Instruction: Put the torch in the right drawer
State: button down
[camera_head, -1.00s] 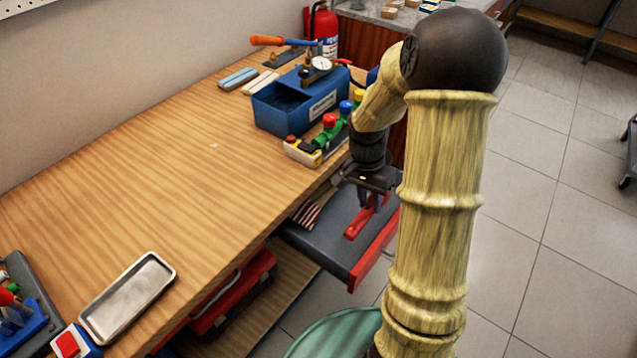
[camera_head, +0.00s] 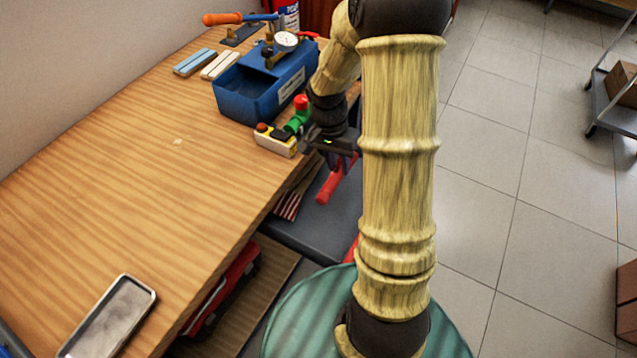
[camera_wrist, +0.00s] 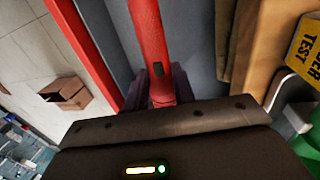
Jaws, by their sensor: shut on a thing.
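The red torch (camera_head: 329,186) hangs from my gripper (camera_head: 335,150), over the open drawer (camera_head: 312,225) at the right side of the workbench. In the wrist view the torch (camera_wrist: 146,35) runs up from between the fingers of my gripper (camera_wrist: 162,88), which is shut on it. The drawer has a grey inside (camera_wrist: 112,40) and a red front (camera_wrist: 75,35). My arm hides much of the drawer in the head view. I cannot tell whether the torch touches the drawer floor.
A blue toolbox (camera_head: 235,98) and a yellow-and-white switch box (camera_head: 275,140) stand on the bench near my gripper. Red-striped items (camera_head: 288,204) lie by the drawer's left side. A metal tray (camera_head: 108,318) lies at the near bench edge. The bench middle is clear.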

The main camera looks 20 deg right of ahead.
aim_at(337, 176)
notch_tip(337, 176, down, 5)
jog(key=shift+r, duration=0.1)
jog(key=shift+f+b, duration=0.35)
jog(key=shift+f, duration=1.55)
jog(key=shift+f, duration=0.15)
jog(key=c, duration=1.2)
grip_release()
jog(key=shift+o, duration=0.2)
notch_tip(337, 176, up, 12)
jog(key=w+a+p, duration=0.1)
jog(key=w, duration=0.1)
